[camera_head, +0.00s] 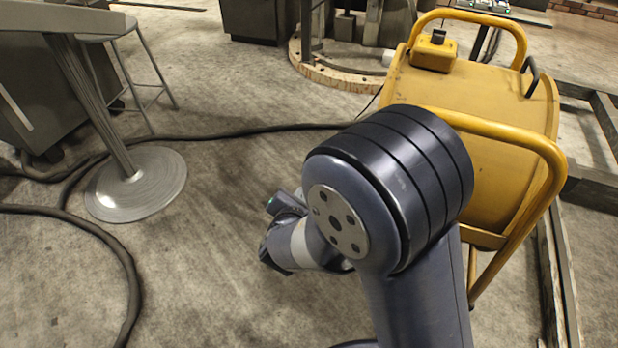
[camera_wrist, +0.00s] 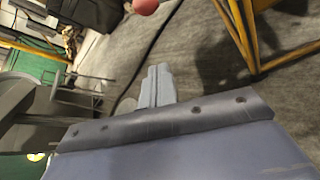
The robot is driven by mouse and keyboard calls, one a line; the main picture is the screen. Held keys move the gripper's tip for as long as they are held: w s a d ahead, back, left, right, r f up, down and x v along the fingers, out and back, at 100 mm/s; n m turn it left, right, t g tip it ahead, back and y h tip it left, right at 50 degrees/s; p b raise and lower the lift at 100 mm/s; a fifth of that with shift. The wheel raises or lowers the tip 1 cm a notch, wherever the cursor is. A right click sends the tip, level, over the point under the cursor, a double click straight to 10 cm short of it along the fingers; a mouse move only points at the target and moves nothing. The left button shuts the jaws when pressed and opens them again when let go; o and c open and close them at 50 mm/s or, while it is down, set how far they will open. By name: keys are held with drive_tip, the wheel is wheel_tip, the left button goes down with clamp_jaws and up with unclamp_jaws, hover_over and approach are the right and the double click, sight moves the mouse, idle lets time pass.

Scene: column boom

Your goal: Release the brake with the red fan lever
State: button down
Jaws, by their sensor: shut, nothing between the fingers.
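A round red knob (camera_wrist: 145,6) shows at the top edge of the wrist view, cut off by the frame. I cannot tell whether it belongs to the red fan lever, as no lever shaft or fan shape shows clearly. My gripper (camera_wrist: 157,84) is in the middle of the wrist view, its two grey fingers together with nothing between them. The knob lies beyond the fingertips and apart from them. In the head view no red lever shows, and my own arm hides the gripper's fingers.
A yellow wheeled-looking machine with tube rails (camera_head: 480,90) stands at the right. A round metal table foot (camera_head: 136,186) and a stool (camera_head: 125,70) stand at the left. Dark hoses (camera_head: 230,132) cross the floor. The concrete floor (camera_head: 190,270) at lower left centre is clear.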

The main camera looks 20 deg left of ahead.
drive_tip(key=b+x, duration=0.2)
drive_tip(key=x, duration=0.8)
drive_tip(key=shift+d+r, duration=0.55)
drive_tip(key=shift+r, duration=0.3)
drive_tip(key=shift+d+r, duration=0.6)
drive_tip(key=shift+r, duration=0.25)
